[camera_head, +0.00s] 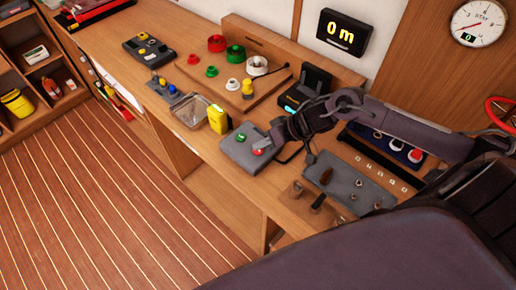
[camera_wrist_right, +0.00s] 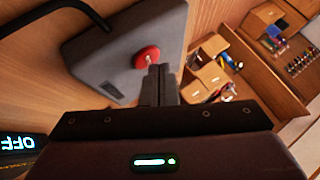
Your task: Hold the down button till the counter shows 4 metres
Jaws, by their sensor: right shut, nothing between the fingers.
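A grey control box (camera_head: 236,155) sits near the front edge of the bench, with a green button (camera_head: 241,137) and a red button (camera_head: 258,152). In the right wrist view the red button (camera_wrist_right: 144,58) has a pale mark on it. My right gripper (camera_head: 268,146) is shut and empty. Its fingertips are at the red button in both views; I cannot tell whether they touch or press it. The green button is hidden in the wrist view. The wall counter (camera_head: 343,32) reads 0 m in yellow digits. My left gripper is out of view.
A yellow device (camera_head: 218,120) and a clear tray (camera_head: 190,110) stand left of the box. Behind is a board with coloured knobs (camera_head: 216,44). A grey panel (camera_head: 350,182) lies right, under my arm. A round gauge (camera_head: 479,24) hangs on the wall.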

